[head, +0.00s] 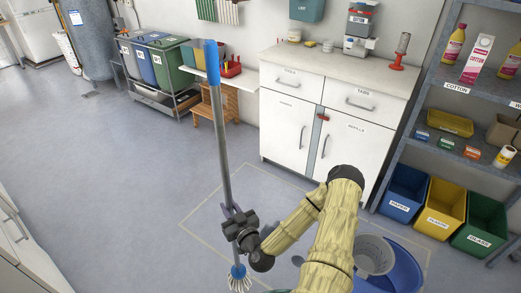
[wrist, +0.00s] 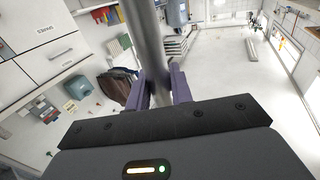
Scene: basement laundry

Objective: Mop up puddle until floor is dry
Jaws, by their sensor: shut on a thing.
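The mop stands nearly upright in the head view, with a blue grip at the top of its grey shaft (head: 221,130). Its white and blue strand head (head: 239,278) is low, near the bottom edge of the picture. My gripper (head: 232,212) is shut on the lower part of the shaft. In the wrist view the shaft (wrist: 147,40) runs up between the two purple fingers of my gripper (wrist: 160,88). A blue bucket (head: 406,272) with a grey wringer (head: 375,254) stands right of the mop, partly hidden by my arm. I cannot make out a puddle.
A pale outlined rectangle (head: 188,224) marks the floor around the mop. A white cabinet (head: 285,125) stands behind it. Shelves (head: 470,90) and blue, yellow and green bins (head: 438,209) are at right. Wheeled bins (head: 165,62) stand back left. The left floor is clear.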

